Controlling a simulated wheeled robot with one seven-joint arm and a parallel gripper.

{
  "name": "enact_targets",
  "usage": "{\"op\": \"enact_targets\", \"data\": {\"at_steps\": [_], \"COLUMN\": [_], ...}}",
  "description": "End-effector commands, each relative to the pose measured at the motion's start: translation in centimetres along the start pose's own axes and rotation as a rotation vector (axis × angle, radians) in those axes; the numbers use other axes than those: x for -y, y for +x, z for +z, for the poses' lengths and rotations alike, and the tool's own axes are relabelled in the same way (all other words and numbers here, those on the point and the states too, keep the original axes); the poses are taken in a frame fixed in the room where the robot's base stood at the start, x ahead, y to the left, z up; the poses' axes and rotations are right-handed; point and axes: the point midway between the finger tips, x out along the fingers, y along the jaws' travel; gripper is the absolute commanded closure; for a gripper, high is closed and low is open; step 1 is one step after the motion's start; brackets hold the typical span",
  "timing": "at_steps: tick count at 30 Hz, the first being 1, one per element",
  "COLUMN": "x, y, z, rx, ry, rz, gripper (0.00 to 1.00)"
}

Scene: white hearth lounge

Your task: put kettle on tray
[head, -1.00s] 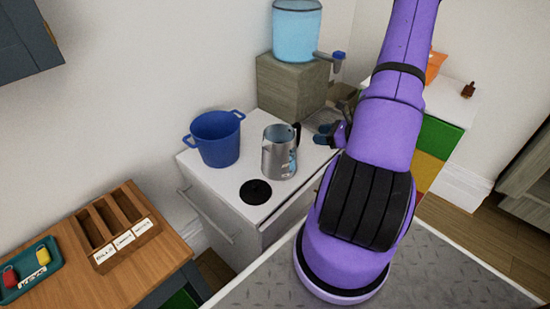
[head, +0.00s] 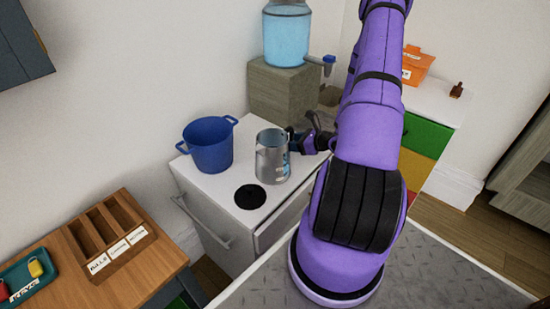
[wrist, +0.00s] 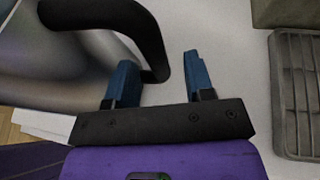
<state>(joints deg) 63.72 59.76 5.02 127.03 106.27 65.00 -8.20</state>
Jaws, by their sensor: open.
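The silver kettle (head: 272,158) stands upright and open-topped on the white counter. My gripper (head: 296,143) is at its right side, by the handle. In the wrist view, the kettle's body (wrist: 70,75) fills the left, and its black handle (wrist: 152,38) curves down. My gripper (wrist: 158,70) is open with blue fingers, and the lower handle appears between them. I cannot tell whether a finger touches it. A grey ridged tray (wrist: 298,95) lies on the counter at the right of the wrist view. My arm and gripper mostly hide the tray in the head view.
A blue pot (head: 210,146) stands left of the kettle, and a black disc (head: 250,196) lies in front. A blue water dispenser (head: 286,38) sits on a wooden block (head: 282,92) behind, its tap (head: 322,62) jutting right. A wooden sorter (head: 108,238) is on the left table.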

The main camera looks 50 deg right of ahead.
Motion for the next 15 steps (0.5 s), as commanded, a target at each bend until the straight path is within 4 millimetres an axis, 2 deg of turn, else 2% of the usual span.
{"op": "enact_targets", "data": {"at_steps": [4, 11, 15], "x": [0.0, 0.0, 0.0], "y": [1.8, 2.0, 2.0], "z": [0.0, 0.0, 0.0], "rx": [-0.001, -0.001, -0.001], "ry": [-0.001, 0.000, 0.000], "rz": [0.000, -0.001, -0.001], "gripper": [0.52, 0.52, 0.81]}}
